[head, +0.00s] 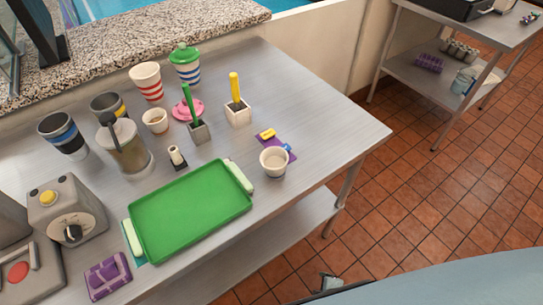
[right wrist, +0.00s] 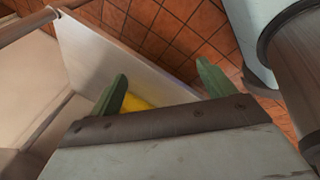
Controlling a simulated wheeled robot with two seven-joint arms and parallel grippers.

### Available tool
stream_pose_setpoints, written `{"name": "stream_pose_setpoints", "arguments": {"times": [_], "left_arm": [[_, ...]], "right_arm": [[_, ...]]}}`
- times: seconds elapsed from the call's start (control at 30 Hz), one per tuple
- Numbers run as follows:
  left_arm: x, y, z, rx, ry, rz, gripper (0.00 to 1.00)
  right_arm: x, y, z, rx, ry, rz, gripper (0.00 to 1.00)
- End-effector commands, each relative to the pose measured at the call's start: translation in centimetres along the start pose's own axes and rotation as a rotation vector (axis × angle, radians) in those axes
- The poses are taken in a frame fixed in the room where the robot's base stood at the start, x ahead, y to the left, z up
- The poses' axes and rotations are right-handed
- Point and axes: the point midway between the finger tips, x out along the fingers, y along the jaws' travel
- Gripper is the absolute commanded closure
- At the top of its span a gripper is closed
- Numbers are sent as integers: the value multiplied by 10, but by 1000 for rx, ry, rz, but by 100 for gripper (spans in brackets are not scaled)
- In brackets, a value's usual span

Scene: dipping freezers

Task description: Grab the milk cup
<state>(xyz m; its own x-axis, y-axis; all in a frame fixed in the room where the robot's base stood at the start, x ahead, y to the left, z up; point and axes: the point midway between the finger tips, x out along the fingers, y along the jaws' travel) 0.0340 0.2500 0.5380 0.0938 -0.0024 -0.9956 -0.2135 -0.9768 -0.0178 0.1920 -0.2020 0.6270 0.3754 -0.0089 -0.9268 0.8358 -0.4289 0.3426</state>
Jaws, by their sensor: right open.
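Several cups stand on the steel table, and I cannot tell for certain which is the milk cup. A small whitish cup (head: 274,163) stands upright right of the green tray, near the table's front right. Another small pale cup (head: 155,121) stands farther back. Behind it are a red-striped cup (head: 147,82) and a striped cup with a green lid (head: 186,66). No cup shows in the right wrist view. My left gripper is not in view.
The green tray (head: 190,212) lies on the steel table (head: 325,125). Two planters with green and yellow handles (head: 235,88), a pitcher (head: 127,147) and a dial appliance (head: 68,212) stand around it. The table's right end is clear. A second steel table (head: 440,80) stands back right.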

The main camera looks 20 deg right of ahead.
Motion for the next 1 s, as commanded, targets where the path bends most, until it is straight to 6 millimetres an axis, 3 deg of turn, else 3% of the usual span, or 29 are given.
{"name": "stream_pose_setpoints", "arguments": {"times": [0.03, 0.1, 0.3, 0.53, 0.63, 0.8, 1.0], "left_arm": [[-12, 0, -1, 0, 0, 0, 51], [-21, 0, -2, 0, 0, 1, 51], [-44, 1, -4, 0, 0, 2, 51], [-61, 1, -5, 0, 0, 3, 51], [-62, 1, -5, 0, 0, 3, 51], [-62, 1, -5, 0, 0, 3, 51], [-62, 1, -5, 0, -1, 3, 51]], "right_arm": [[-26, 29, -22, -125, 18, 57, 18], [-56, 63, -46, -300, 20, 135, 18], [-158, 151, -99, -719, -52, 360, 18], [-260, 214, -128, -1072, -215, 554, 18], [-276, 223, -142, -1287, -297, 623, 18], [-283, 225, -167, -1628, -424, 716, 18], [-282, 223, -184, -1844, -512, 772, 18]]}}
